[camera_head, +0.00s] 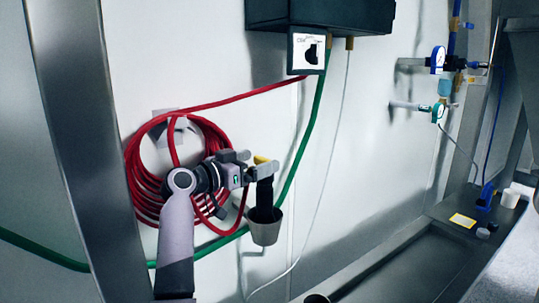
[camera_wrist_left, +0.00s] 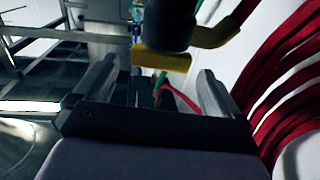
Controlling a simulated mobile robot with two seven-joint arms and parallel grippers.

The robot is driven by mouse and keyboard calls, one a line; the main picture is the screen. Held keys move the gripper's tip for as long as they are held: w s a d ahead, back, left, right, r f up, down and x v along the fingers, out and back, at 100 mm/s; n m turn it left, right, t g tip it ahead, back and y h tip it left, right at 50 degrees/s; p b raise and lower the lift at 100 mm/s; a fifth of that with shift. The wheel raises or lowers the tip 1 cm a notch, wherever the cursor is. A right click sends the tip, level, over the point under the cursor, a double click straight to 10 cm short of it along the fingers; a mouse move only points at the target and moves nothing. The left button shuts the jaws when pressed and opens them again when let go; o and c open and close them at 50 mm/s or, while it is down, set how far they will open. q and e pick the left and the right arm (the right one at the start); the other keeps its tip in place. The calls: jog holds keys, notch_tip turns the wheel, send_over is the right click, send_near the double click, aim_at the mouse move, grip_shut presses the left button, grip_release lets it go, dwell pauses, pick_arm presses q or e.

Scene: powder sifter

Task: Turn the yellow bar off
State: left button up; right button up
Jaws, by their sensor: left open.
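The yellow bar (camera_head: 261,159) shows at the tips of my left gripper (camera_head: 250,163) in the head view, partly hidden by it. In the left wrist view the yellow bar (camera_wrist_left: 161,63) lies crosswise just beyond the fingers, with a dark round body above it and a yellow curved piece to its right. My left gripper (camera_wrist_left: 155,90) is open, one finger to each side, with the bar ahead of the gap. I cannot tell whether a finger touches the bar. My right gripper is not in view.
A grey bucket (camera_head: 265,228) hangs below the bar. A coiled red hose (camera_head: 148,190) hangs on the wall behind my left arm, and a green hose (camera_head: 301,160) runs past the bucket. A black box (camera_head: 330,14) is above. Gauges (camera_head: 437,60) are at right.

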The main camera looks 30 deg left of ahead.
aim_at(262, 160)
pick_arm(q)
jog(key=shift+p+x, duration=0.55)
jog(key=shift+x, duration=1.9)
jog(key=c, duration=1)
